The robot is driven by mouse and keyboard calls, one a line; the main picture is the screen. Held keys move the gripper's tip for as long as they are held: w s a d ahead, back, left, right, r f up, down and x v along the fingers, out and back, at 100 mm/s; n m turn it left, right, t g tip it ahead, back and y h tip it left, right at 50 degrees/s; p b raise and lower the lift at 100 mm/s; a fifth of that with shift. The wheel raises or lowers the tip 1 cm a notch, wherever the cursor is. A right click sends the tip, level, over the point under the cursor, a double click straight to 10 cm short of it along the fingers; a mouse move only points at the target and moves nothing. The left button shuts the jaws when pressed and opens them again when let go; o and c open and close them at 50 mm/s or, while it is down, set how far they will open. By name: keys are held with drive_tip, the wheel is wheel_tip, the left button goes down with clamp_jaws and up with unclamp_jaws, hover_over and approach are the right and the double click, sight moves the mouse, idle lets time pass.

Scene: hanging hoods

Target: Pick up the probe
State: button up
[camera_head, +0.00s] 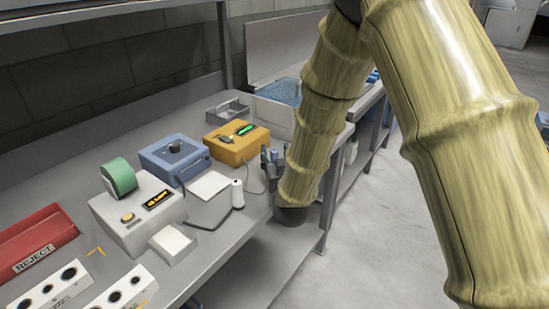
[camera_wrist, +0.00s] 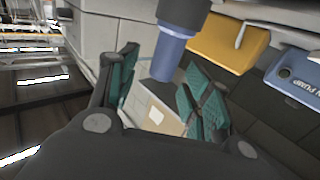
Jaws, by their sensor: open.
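A blue-grey cylinder (camera_wrist: 180,28) with a narrower, lighter end (camera_wrist: 168,58) reaches down from the top edge of the wrist view. It looks like the probe, but I cannot be sure. My gripper (camera_wrist: 160,84) has its teal-padded fingers spread, one on each side of the cylinder's narrow end. No finger is seen pressing on it, and how far it lies between the pads is unclear. Upright blue-grey pieces (camera_head: 270,157) stand just left of my arm there.
A yellow box (camera_head: 237,143) and a blue pump (camera_head: 174,157) stand on the bench left of my arm. A grey box with a display (camera_head: 137,212), a white cylinder (camera_head: 238,194) with a cable and a red REJECT bin (camera_head: 36,238) are nearer. Floor (camera_head: 370,220) is clear on the right.

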drive_tip(key=shift+w+a, duration=0.2)
drive_tip(key=shift+w, duration=0.95)
clamp_jaws()
drive_tip(key=shift+r, duration=0.1)
